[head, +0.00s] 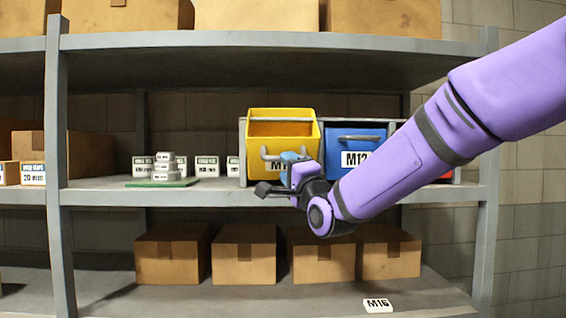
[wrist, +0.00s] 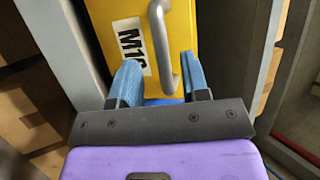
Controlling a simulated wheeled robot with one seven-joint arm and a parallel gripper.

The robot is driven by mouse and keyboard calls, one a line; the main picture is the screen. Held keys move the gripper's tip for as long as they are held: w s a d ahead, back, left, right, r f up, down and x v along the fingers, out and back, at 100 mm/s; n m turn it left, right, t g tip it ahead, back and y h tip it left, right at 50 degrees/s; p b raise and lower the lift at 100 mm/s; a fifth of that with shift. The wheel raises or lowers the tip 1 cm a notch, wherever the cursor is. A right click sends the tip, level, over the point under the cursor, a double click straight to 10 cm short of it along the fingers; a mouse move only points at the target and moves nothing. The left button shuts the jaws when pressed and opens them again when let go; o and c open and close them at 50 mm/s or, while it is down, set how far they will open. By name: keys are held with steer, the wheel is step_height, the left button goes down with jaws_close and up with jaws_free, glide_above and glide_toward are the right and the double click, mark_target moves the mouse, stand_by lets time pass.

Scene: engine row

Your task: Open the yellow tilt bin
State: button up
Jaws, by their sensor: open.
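The yellow tilt bin (head: 284,128) sits on the middle shelf, tipped forward, with its open top and inside showing. Its front carries a grey bar handle and a white label starting "M1", partly hidden by my gripper. My gripper (head: 290,158) is in front of the bin's lower front, near the handle. In the wrist view the bin's yellow front (wrist: 182,30) and grey handle (wrist: 160,45) show ahead. My gripper's blue fingers (wrist: 162,80) are apart, with the handle's lower end in view between them. I cannot tell whether they touch the handle.
A blue bin (head: 356,148) with a handle and label stands closed just right. Small labelled boxes (head: 207,166) and a green tray (head: 162,183) are to the left. Cardboard boxes (head: 244,254) fill the lower shelf, beside an M16 card (head: 377,305). A shelf post (head: 58,150) stands left.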

steer(key=v, duration=0.6)
steer(key=shift+s+d+f, duration=0.15)
steer(key=shift+s+f, duration=0.05)
steer(key=shift+s, duration=0.05)
steer(key=s+d+f+n+g+h, duration=0.3)
steer(key=s+d+g+h, duration=0.15)
steer(key=d, duration=0.35)
steer(key=s+d+f+n+g+h, duration=0.35)
steer(key=s+d, duration=0.25)
steer(key=d, duration=0.2)
steer(key=s+d+f+n+g+h, duration=0.1)
steer(key=s+d+f+n+g, duration=0.1)
steer(key=s, duration=0.8)
steer(key=s+d+f+n+g+h, duration=0.1)
steer(key=s+d+f+g, duration=0.4)
steer(key=s, duration=0.5)
steer(key=shift+d+f+n, duration=0.3)
steer(key=shift+d+n, duration=0.15)
steer(key=shift+d, duration=0.5)
steer(key=shift+w, duration=0.1)
